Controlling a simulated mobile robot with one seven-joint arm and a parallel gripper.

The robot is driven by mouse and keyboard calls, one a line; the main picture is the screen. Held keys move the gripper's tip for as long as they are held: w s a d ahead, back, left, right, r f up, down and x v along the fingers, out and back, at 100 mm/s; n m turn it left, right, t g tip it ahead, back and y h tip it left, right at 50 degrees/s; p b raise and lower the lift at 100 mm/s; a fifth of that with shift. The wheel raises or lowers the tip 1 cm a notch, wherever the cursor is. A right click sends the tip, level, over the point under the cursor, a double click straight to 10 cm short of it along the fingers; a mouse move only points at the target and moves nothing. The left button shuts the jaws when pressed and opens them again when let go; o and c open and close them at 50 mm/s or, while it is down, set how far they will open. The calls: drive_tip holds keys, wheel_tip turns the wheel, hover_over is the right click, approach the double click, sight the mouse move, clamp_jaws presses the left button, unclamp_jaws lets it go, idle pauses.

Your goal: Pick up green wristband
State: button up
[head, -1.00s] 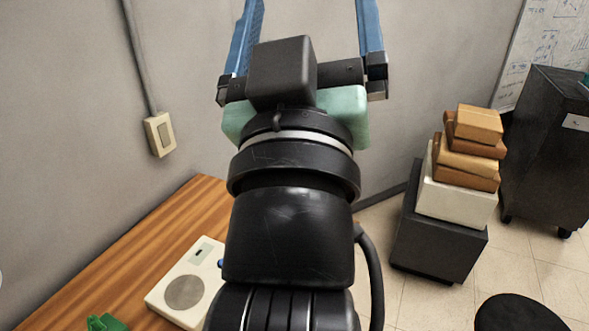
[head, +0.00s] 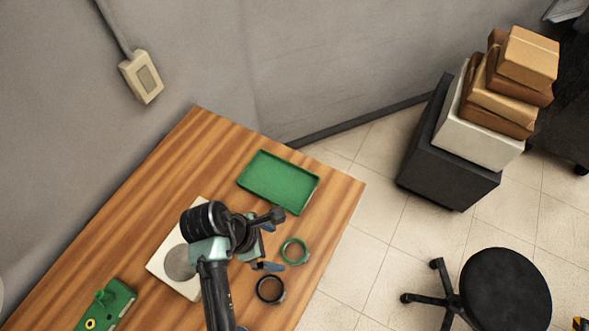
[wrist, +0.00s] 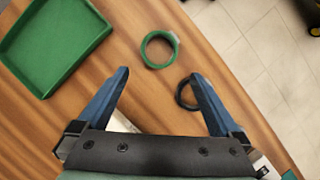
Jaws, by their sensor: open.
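The green wristband (head: 307,246) is a ring lying flat on the wooden table, between the green tray and a black ring in the head view. It also shows in the wrist view (wrist: 143,48), at top centre, ahead of and between my finger tips. My gripper (head: 268,247) is above the table, just left of the wristband in the head view. In the wrist view my gripper (wrist: 161,76) has its two blue fingers wide apart with nothing between them. The wristband is fully visible there and apart from the fingers.
A black ring (head: 270,289) lies close by; the right finger partly covers it in the wrist view. A green tray (head: 275,184) lies at the table's back. A white device (head: 160,266) with a grey disc and a green device (head: 118,297) lie left. The table edge (head: 343,238) is close right.

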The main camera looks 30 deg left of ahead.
sight(298, 252)
drive_tip(key=x, duration=0.3)
drive_tip(key=shift+f, duration=0.15)
drive_tip(key=shift+w+d+f, duration=0.35)
drive_tip(key=shift+f, duration=0.05)
drive_tip(key=p+x, duration=0.1)
drive_tip(key=x, duration=0.3)
drive_tip(key=shift+w+d, duration=0.2)
drive_tip(key=shift+w, duration=0.05)
drive_tip(key=c, duration=1.2)
